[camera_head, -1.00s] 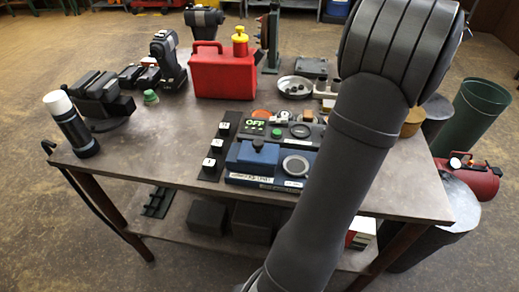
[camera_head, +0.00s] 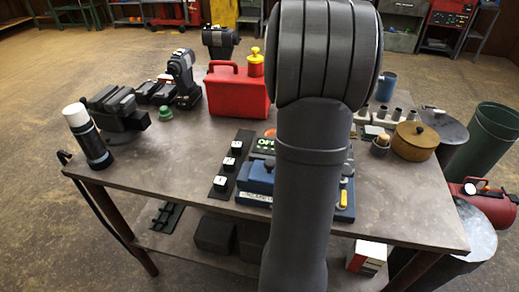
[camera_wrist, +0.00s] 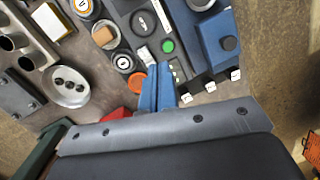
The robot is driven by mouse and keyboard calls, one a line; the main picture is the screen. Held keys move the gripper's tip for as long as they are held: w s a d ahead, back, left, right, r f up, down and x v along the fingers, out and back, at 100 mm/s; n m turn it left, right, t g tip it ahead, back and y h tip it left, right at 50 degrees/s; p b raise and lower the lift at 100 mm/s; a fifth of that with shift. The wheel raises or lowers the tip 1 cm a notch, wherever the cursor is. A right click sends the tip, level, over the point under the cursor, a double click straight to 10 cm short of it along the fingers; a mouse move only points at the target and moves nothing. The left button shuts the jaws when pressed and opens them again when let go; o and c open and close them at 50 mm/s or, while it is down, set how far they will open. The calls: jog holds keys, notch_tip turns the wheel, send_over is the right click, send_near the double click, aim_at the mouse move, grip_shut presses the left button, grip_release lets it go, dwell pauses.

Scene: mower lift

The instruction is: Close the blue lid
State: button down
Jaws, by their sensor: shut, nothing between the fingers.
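A blue block with a black knob (camera_head: 261,178), which looks like the blue lid, sits on a low blue unit at the table's front middle. It also shows in the wrist view (camera_wrist: 208,42), at the upper right. Whether it stands open or lies shut I cannot tell. My arm hides the right part of the unit in the head view, and my gripper is hidden there too. In the wrist view my gripper (camera_wrist: 157,68) has two blue fingers, shut together and empty. They are to the left of the blue block, apart from it in the picture, over the panel edge.
A dark panel with a green-lit display (camera_head: 264,145) lies behind the blue unit. A strip of white-capped switches (camera_head: 229,163) lies to its left. A red can (camera_head: 238,95) stands behind. A lidded brown pot (camera_head: 415,143) stands right. The table's front left (camera_head: 160,175) is clear.

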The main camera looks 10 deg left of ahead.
jog(key=s+a+f+m+h, duration=0.1)
jog(key=s+a, duration=0.4)
jog(key=a, duration=0.3)
jog(key=s+a+m+h, duration=0.1)
jog(key=s+a+m, duration=0.1)
jog(key=s+a, duration=0.35)
send_near(260, 165)
jog(key=f, duration=0.3)
jog(key=shift+w+a+f, duration=0.1)
jog(key=shift+a+f, duration=0.15)
jog(key=shift+a, duration=0.1)
jog(key=d, duration=0.1)
jog(key=s+d, duration=0.1)
jog(key=d, duration=0.1)
jog(key=shift+s, duration=0.2)
jog(key=shift+s+d+f, duration=0.1)
jog(key=shift+s+d, duration=0.05)
jog(key=shift+d, duration=0.05)
jog(key=shift+d, duration=0.1)
jog(key=d, duration=0.9)
jog(key=shift+d, duration=0.2)
